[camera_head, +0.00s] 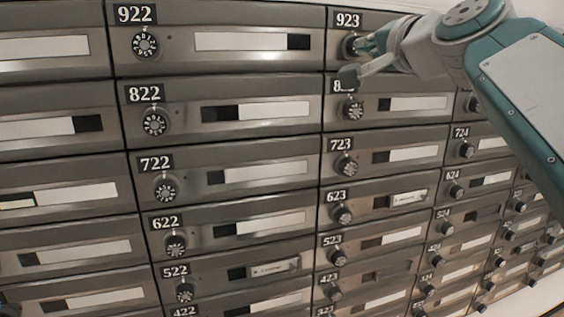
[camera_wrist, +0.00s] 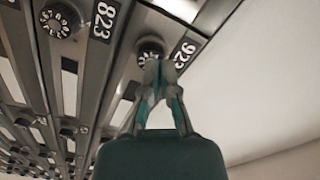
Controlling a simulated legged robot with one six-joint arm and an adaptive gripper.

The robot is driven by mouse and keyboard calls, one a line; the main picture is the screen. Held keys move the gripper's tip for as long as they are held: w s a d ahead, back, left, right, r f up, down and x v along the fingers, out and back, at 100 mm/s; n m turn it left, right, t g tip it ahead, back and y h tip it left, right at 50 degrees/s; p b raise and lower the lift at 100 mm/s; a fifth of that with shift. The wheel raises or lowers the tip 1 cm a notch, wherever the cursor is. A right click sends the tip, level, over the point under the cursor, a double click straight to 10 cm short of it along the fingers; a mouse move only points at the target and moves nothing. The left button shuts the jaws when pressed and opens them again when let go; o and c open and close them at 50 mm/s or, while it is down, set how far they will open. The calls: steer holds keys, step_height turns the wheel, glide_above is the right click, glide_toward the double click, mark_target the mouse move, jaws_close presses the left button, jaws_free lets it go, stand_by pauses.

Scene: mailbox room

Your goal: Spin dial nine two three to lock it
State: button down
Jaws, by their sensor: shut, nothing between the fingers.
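The number plate 923 (camera_head: 348,20) marks the mailbox in the top row, right of 922. Its round dark dial (camera_head: 349,46) sits just below the plate and is partly hidden by my gripper (camera_head: 358,62). In the wrist view, the dial (camera_wrist: 149,54) shows with pale markings beside its 923 plate (camera_wrist: 184,51). My gripper (camera_wrist: 158,68) is shut, with its fingertips close together in front of the dial's near edge. Whether the fingertips touch the dial I cannot tell. The dial's exact setting is too small to read.
Dial 823 (camera_head: 353,108) is just below, its plate partly covered by my gripper. Dial 922 (camera_head: 145,43) is to the left in the same row. More mailbox rows fill the wall below. In the wrist view, a bare pale wall (camera_wrist: 270,90) lies to the right.

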mark_target(336, 48)
steer(key=shift+w+a+f, duration=0.1)
steer(key=shift+w+f, duration=0.35)
steer(key=shift+w, duration=0.6)
steer(key=shift+w+a+f, duration=0.1)
steer(key=shift+w+f, duration=0.3)
steer(key=shift+w, duration=0.6)
steer(key=shift+w+f, duration=0.45)
steer(key=shift+w, duration=0.6)
steer(key=shift+d+r, duration=0.15)
steer(key=shift+r, duration=0.2)
steer(key=shift+a+r, duration=0.35)
steer(key=shift+r, duration=0.1)
steer(key=shift+s+a+r, duration=0.1)
steer(key=shift+a+r, duration=0.1)
steer(key=shift+r, duration=0.35)
steer(key=shift+s+a, duration=0.15)
steer(key=shift+a, duration=0.15)
